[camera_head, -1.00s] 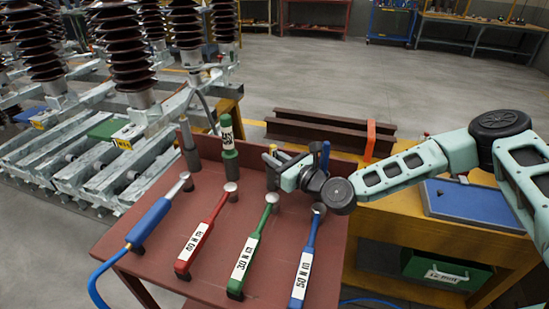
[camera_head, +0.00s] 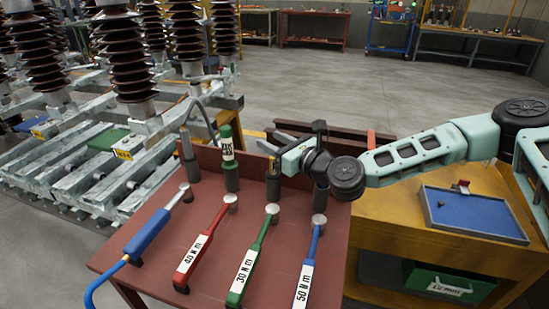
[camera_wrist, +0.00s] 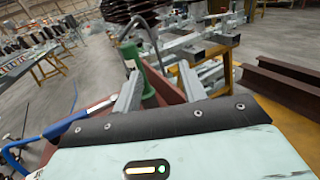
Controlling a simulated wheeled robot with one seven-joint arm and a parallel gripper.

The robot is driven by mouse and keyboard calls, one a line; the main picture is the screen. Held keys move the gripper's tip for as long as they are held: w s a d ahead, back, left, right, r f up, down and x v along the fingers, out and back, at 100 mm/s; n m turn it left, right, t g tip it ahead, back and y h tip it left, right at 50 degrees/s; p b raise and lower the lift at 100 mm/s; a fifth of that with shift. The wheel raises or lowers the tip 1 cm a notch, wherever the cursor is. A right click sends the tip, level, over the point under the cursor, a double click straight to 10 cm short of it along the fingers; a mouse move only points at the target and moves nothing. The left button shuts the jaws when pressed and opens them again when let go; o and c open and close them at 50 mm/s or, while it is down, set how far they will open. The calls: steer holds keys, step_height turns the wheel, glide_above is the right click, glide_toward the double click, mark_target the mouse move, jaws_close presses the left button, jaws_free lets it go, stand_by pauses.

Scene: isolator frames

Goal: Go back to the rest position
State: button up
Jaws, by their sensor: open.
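My gripper (camera_head: 276,141) is raised above the back edge of the red-brown tool table, open with nothing between its fingers. In the wrist view its two grey fingers (camera_wrist: 160,82) stand apart, with a green-handled tool (camera_wrist: 148,88) seen beyond them. In the head view that upright green tool (camera_head: 228,155) stands left of my gripper, apart from it. My arm reaches in from the right, over the yellow workbench.
The tool table (camera_head: 213,255) bears a blue tool (camera_head: 150,232), a red wrench (camera_head: 200,250), a green wrench (camera_head: 250,260) and a blue wrench (camera_head: 308,265). The yellow workbench (camera_head: 385,220) holds a blue tray (camera_head: 470,213). Insulator columns (camera_head: 130,60) stand at left. Grey floor lies open behind.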

steer(key=shift+r, duration=0.8)
steer(key=shift+s+a, duration=0.2)
steer(key=s+a+f+n+g+h, duration=0.1)
steer(key=s+a+f+n+g, duration=0.1)
steer(key=s+n+g, duration=0.3)
steer(key=s+a+f+n+g, duration=0.2)
steer(key=s+f+n, duration=0.1)
steer(key=s+n, duration=0.4)
steer(key=s+a+f+n+g+h, duration=0.1)
steer(key=s+a+f+n+g, duration=0.1)
steer(key=s+a+n+g, duration=0.3)
steer(key=s+d+r+n+h+p, duration=0.1)
steer(key=s+d+r+n+h, duration=0.3)
steer(key=s+d+n, duration=0.5)
steer(key=s+d+r+n+g+h, duration=0.1)
steer(key=s+d+r+n+h, duration=0.4)
steer(key=s+d+n, duration=0.4)
steer(key=shift+s+d+r+g+p, duration=0.2)
steer(key=shift+s+r+g+p, duration=0.15)
steer(key=shift+s+r, duration=0.4)
steer(key=shift+s+f, duration=0.1)
steer(key=shift+f, duration=0.05)
